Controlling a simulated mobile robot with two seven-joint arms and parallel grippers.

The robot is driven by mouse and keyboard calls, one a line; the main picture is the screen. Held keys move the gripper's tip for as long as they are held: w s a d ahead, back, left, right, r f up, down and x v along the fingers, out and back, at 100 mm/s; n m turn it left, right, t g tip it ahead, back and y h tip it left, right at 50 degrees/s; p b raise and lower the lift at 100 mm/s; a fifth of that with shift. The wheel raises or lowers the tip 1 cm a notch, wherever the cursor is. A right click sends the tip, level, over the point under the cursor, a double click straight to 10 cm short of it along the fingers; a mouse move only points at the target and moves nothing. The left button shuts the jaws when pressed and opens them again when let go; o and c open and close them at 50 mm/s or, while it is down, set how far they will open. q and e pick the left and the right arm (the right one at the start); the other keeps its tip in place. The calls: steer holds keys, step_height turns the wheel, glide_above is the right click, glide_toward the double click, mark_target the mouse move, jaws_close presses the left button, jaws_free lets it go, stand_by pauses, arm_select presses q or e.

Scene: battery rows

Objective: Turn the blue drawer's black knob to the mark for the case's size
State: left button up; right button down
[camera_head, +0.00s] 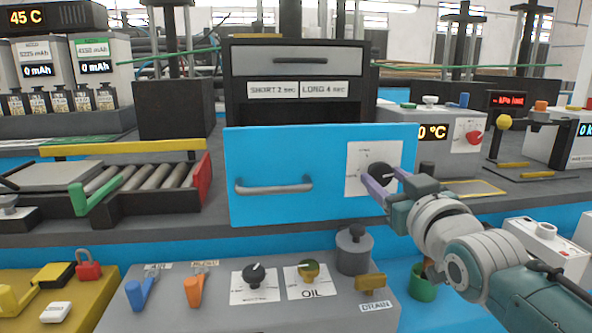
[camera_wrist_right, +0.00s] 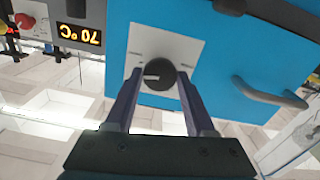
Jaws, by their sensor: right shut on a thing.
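The blue drawer (camera_head: 290,150) has a grey bar handle (camera_head: 275,187) and a white plate (camera_head: 356,160) on the right of its front. The black knob (camera_head: 379,171) sits on this plate. My right gripper (camera_head: 380,188) comes in from the right and is shut on the knob, a finger on each side. In the right wrist view the knob (camera_wrist_right: 160,76) lies between the two fingertips (camera_wrist_right: 158,80), and its white pointer line points left in that picture. The plate's marks are too small to read. I cannot identify the case. My left gripper is not in view.
A grey panel (camera_head: 230,318) with levers, dials and a drain tap stands in front. A dark unit with a grey drawer (camera_head: 297,62) stands behind the blue drawer. A roller track (camera_head: 150,190) lies at left, and a temperature box (camera_head: 455,140) at right.

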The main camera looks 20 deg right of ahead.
steer(key=shift+m, duration=0.9)
steer(key=shift+c, duration=1.2)
jaws_free()
steer(key=shift+s+a+p, duration=0.1)
steer(key=shift+s+p, duration=0.25)
steer(key=shift+p, duration=0.05)
steer(key=p+v, duration=0.2)
steer(key=v, duration=0.7)
